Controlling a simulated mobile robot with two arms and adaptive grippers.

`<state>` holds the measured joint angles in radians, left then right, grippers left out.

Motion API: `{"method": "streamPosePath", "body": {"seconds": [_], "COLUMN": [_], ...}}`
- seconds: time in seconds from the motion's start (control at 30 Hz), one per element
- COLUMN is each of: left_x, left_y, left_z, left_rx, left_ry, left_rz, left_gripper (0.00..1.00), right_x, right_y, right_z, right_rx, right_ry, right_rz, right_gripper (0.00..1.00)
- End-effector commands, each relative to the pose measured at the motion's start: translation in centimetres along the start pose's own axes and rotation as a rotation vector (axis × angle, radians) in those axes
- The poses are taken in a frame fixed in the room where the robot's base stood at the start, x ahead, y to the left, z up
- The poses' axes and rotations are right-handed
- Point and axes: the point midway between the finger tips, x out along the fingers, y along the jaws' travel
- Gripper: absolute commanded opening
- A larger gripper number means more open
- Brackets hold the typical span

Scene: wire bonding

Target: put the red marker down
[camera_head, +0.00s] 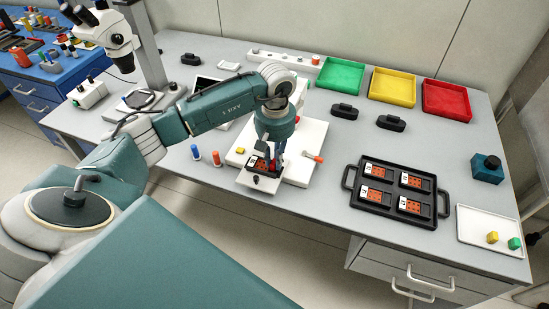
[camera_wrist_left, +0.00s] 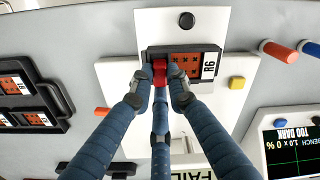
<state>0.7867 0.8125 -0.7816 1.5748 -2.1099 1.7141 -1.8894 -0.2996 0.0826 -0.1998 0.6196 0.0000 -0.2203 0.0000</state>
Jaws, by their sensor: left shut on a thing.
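My left gripper (camera_head: 272,158) reaches down over a white fixture at the middle of the bench. In the left wrist view the left gripper (camera_wrist_left: 160,80) is shut on the red marker (camera_wrist_left: 160,70), a small red piece between the fingertips. The marker is at the edge of an orange board labelled R6 (camera_wrist_left: 187,66) in a dark holder. I cannot tell whether it touches the board or hangs just above it. In the head view the fingers mostly hide the marker. My right gripper is not in view.
A black tray (camera_head: 347,200) with several orange boards stands to the right. Green (camera_head: 341,76), yellow (camera_head: 393,87) and red (camera_head: 446,100) bins line the back. A white tray (camera_head: 480,235) with yellow and green pieces is at far right. A blue and an orange cylinder stand left of the fixture.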

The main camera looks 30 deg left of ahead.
Motion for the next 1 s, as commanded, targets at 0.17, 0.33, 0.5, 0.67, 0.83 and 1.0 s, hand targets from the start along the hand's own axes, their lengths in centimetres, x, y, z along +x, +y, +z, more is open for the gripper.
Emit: {"method": "streamPosePath", "body": {"seconds": [0.17,0.33,0.5,0.67,0.83,1.0], "left_x": [0.0,0.0,-0.2,-1.6,-4.4,-8.4], "left_y": [0.0,0.0,0.0,0.1,0.1,0.1], "left_z": [0.0,0.0,0.0,0.0,-0.2,-0.2], "left_rx": [0.0,0.0,0.0,0.0,0.0,0.001], "left_ry": [0.0,0.0,0.0,-0.002,0.007,0.006], "left_rz": [0.0,0.0,0.001,0.001,0.005,0.005], "left_gripper": [0.29,0.34,0.34,0.34,0.34,0.34], "right_x": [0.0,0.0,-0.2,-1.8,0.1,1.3], "right_y": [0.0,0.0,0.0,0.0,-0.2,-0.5], "right_z": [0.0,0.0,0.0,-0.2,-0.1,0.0], "right_rx": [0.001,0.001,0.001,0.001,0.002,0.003], "right_ry": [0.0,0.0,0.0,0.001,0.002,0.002], "right_rz": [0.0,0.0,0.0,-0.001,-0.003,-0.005], "right_gripper": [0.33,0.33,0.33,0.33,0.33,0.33]}}
